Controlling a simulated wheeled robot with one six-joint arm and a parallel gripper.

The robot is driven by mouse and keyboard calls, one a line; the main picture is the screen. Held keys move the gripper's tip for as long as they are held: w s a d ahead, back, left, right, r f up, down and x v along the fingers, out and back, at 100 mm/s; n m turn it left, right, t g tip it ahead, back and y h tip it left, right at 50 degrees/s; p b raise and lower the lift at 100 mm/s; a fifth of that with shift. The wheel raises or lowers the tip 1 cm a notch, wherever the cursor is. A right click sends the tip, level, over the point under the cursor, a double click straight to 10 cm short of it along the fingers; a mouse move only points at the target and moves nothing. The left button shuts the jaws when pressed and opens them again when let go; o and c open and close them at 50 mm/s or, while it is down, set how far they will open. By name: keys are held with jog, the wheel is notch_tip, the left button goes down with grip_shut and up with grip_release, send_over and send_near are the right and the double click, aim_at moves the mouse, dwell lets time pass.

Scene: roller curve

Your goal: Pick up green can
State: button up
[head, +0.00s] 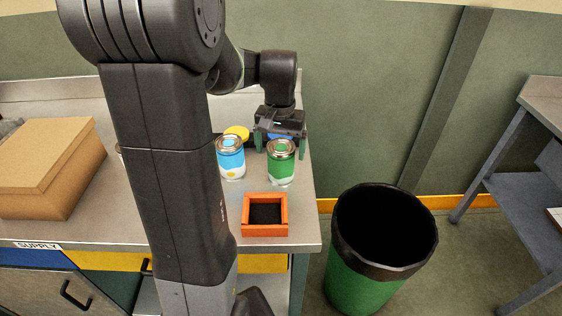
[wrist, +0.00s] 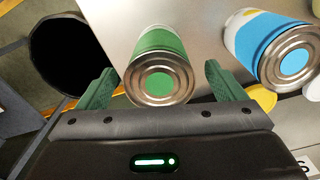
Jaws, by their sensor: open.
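The green can (head: 281,163) stands upright on the metal table, near its right end. In the wrist view the green can (wrist: 160,68) lies between and just ahead of the two green fingers, with its round metal end facing the camera. My gripper (head: 280,147) is open, and in the head view it is behind and above the can. In the wrist view my gripper (wrist: 157,80) has one finger on each side of the can with a gap on both sides. I cannot tell how far down the fingers reach.
A blue can (head: 231,158) stands just left of the green can, and a yellow object (head: 237,133) lies behind it. An orange square tray (head: 265,230) sits at the table's front edge. A cardboard box (head: 45,165) is at the left. A green bin (head: 352,285) stands right of the table.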

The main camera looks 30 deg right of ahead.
notch_tip(320, 180, down, 5)
jog(key=shift+w+d+r, duration=0.1)
jog(key=shift+d+r, duration=0.05)
jog(key=shift+r, duration=0.05)
jog(key=shift+c, duration=0.2)
jog(key=c, duration=1.1)
jog(key=shift+r, duration=0.1)
